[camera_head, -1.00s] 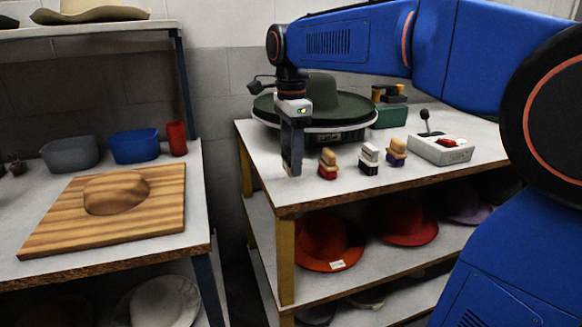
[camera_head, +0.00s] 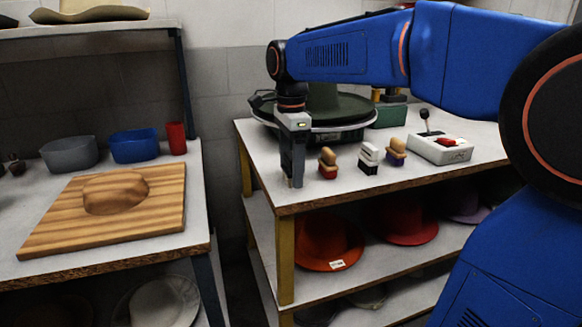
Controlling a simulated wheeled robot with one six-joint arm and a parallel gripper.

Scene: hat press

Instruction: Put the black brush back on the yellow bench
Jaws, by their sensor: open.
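The black brush (camera_head: 368,159), with a white handle on a black base, stands on the top of the yellow bench (camera_head: 295,200), the right one with yellow legs. It stands between a red brush (camera_head: 328,163) and a purple brush (camera_head: 395,152), both with tan handles. My gripper (camera_head: 293,183) is open and empty, pointing down over the bench's front left corner. It is to the left of the red brush and apart from the black brush. I cannot tell whether its fingertips touch the bench top.
A green hat sits on a round press (camera_head: 345,128) behind my gripper. A grey control box (camera_head: 440,148) with a lever stands to the right. The left bench carries a wooden board (camera_head: 60,225), a blue bin (camera_head: 135,147) and a red cup (camera_head: 176,137). Hats fill the lower shelf.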

